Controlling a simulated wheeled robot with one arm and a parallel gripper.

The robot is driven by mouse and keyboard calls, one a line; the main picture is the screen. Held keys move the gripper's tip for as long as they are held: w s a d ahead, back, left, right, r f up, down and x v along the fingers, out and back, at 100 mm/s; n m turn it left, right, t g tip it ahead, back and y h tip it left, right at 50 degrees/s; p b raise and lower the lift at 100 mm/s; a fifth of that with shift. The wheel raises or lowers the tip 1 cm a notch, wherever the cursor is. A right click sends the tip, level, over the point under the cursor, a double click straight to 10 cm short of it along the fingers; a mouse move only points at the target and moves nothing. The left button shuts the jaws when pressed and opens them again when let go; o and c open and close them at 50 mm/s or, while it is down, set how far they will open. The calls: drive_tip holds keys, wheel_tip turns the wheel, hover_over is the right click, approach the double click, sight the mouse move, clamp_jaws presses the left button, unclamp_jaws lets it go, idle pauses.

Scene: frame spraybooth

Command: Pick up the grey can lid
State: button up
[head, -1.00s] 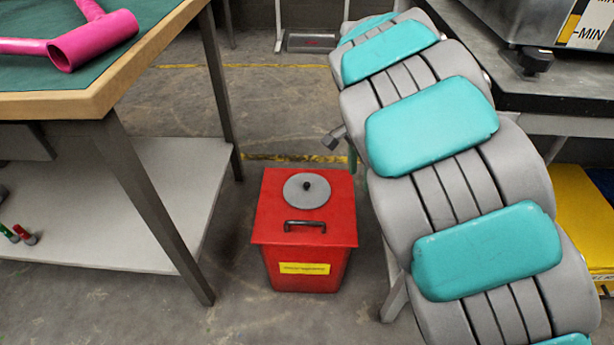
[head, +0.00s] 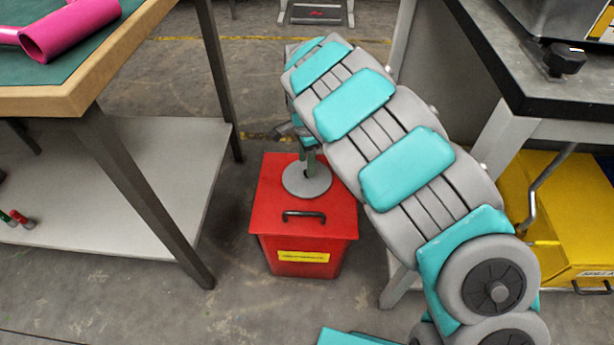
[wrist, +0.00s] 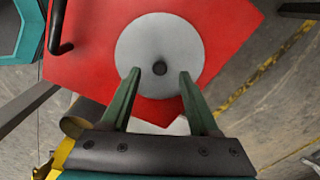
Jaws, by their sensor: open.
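The grey can lid (head: 296,184) is a round disc with a dark knob, lying on top of the red can (head: 314,222). In the wrist view the lid (wrist: 140,45) lies ahead of my gripper (wrist: 157,75), with its dark knob (wrist: 160,68) between the two green fingertips. My gripper (head: 306,170) is open, with the fingers apart on either side of the knob. I cannot tell whether they touch it. In the head view my gripper hides part of the lid and knob.
A green-topped workbench (head: 60,92) with a pink tube (head: 70,30) and a lower shelf (head: 130,185) stands at left. A dark-topped bench (head: 480,50) and a yellow bin (head: 555,215) stand at right. The red can has a black handle (head: 304,214) in front of the lid.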

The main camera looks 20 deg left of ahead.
wheel_tip(320, 180, down, 3)
drive_tip(key=shift+d+f, duration=0.1)
clamp_jaws()
idle(0.5)
